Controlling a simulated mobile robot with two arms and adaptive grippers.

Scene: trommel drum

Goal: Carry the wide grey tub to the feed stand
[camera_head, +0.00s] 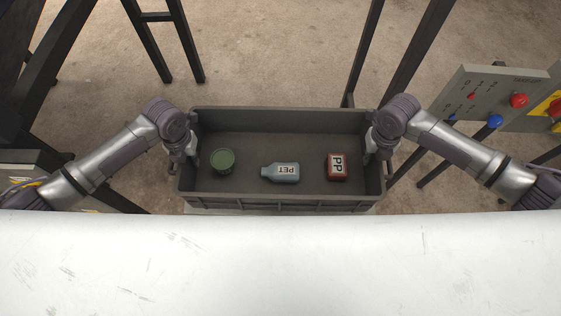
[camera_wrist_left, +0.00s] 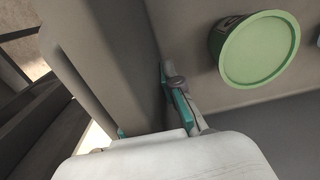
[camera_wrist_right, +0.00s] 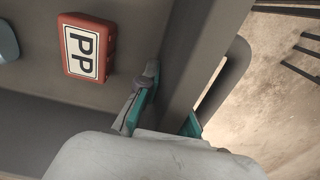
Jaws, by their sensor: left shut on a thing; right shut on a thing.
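The wide grey tub (camera_head: 280,114) is in the middle of the head view, upright, held between my two arms. A round green container (camera_head: 222,160), a blue-grey bottle marked PET (camera_head: 281,172) and a red block marked PP (camera_head: 337,167) are inside it. My left gripper (camera_head: 190,158) is shut on the tub's left end wall; the left wrist view shows one finger inside the wall, near the green container (camera_wrist_left: 262,50). My right gripper (camera_head: 373,154) is shut on the right end wall, near the red block (camera_wrist_right: 88,48) in the right wrist view.
Dark metal legs (camera_head: 165,45) stand behind the tub. A grey control panel (camera_head: 490,92) with red and blue knobs is at the right, beside a yellow one (camera_head: 548,106). Bare concrete floor (camera_head: 280,60) shows beyond the tub. A white surface fills the bottom.

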